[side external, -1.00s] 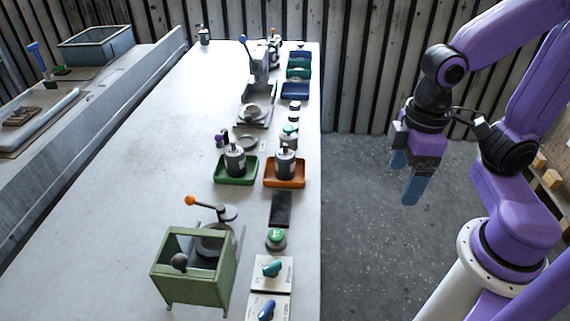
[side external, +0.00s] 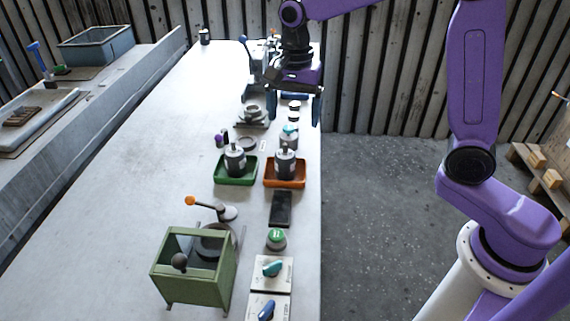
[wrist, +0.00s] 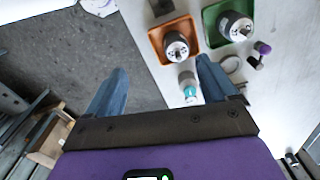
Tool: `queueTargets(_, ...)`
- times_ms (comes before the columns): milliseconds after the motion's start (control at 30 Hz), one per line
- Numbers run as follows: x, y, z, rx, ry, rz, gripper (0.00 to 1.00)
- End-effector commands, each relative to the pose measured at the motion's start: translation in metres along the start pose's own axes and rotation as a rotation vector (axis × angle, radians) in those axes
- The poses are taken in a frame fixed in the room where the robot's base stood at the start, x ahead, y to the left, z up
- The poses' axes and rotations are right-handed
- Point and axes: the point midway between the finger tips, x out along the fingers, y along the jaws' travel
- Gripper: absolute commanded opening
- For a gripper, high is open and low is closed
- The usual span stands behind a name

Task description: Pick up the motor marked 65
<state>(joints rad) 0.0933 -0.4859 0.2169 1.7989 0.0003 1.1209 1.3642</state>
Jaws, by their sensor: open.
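Two grey cylindrical motors with a shaft on top stand upright in trays on the long table. One motor (side external: 235,160) is in the green tray (side external: 222,181); the other motor (side external: 285,162) is in the orange tray (side external: 272,184). Both also show in the wrist view, the orange-tray motor (wrist: 177,46) nearer the middle and the green-tray motor (wrist: 236,26) to its right. I cannot read a 65 on either. My gripper (side external: 293,108) is open and empty, raised above the table behind the trays, apart from both motors.
A teal-topped bottle (side external: 290,132) stands just behind the orange tray. Small dark and purple parts (side external: 221,140) lie behind the green tray. A green box fixture (side external: 195,276) and switches are at the front. The table's right edge runs close by the orange tray.

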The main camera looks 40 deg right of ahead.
Motion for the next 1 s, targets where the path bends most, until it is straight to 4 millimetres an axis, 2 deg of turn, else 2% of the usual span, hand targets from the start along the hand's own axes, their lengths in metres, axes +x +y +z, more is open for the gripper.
queueTargets(33,0.001,-0.008,-0.008,0.082,0.000,0.001,0.86)
queueTargets(200,0.001,-0.022,-0.029,0.299,0.000,0.004,0.86)
queueTargets(467,0.009,-0.026,-0.039,0.406,0.000,0.008,0.86)
queueTargets(1000,0.104,-0.025,-0.039,0.402,0.000,0.009,0.86)
